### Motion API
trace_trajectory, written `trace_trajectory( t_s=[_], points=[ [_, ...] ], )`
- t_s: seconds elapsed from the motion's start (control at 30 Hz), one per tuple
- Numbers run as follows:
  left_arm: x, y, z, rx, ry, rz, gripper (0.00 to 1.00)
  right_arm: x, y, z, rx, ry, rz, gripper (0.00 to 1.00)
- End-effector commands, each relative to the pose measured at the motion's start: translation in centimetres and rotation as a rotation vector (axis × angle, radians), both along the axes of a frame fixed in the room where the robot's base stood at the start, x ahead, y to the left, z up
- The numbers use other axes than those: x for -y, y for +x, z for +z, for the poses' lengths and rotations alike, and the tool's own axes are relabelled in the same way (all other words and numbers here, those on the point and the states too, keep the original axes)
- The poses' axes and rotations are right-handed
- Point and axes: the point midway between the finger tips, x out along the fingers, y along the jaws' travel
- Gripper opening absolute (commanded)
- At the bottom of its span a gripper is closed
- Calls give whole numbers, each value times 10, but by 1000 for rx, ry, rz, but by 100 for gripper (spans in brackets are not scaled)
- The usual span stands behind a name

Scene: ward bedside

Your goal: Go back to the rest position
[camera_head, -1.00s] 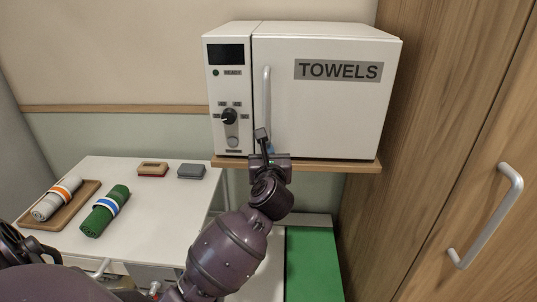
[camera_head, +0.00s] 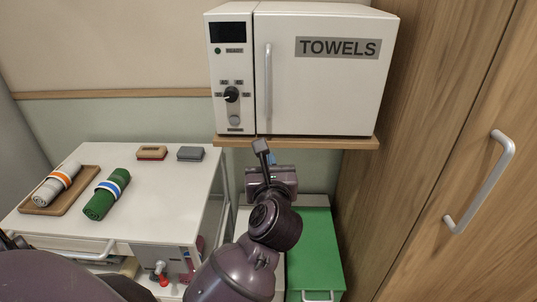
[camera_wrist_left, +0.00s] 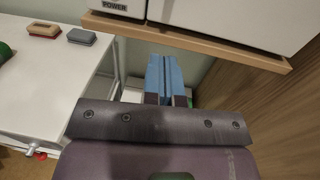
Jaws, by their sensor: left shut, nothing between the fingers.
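My left gripper (camera_head: 263,152) is below and in front of the towel warmer's shelf, pointing up and away. In the left wrist view its blue fingers (camera_wrist_left: 165,78) are together with nothing between them, under the shelf edge. The white towel warmer (camera_head: 325,75), labelled TOWELS, has its door shut; its upright handle (camera_head: 268,85) is clear of my gripper. My right gripper is not in view.
The wooden shelf (camera_head: 345,143) overhangs my left gripper closely. A white cart (camera_head: 165,205) at left bears a wooden tray with a white rolled towel (camera_head: 57,185), a green rolled towel (camera_head: 106,195) and two small blocks. A green-topped cabinet (camera_head: 312,245) and wooden wardrobe (camera_head: 455,150) stand right.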

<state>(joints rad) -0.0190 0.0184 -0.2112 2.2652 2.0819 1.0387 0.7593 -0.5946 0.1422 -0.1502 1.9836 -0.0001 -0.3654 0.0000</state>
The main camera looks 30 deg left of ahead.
Motion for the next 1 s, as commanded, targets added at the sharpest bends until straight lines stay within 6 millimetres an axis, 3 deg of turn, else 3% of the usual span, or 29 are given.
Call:
trace_trajectory(
  t_s=[0.33, 0.47, 0.8, 1.0],
  points=[
    [4, -7, 0, -6, 8, 1, 0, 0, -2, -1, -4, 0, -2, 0],
    [8, -4, 9, -4, 99, -27, 0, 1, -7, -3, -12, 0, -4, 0],
    [35, -1, 64, 25, 879, 27, 0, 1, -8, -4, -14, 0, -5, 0],
    [64, 1, 54, -72, 1406, 65, 0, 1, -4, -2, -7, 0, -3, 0]
  ],
)
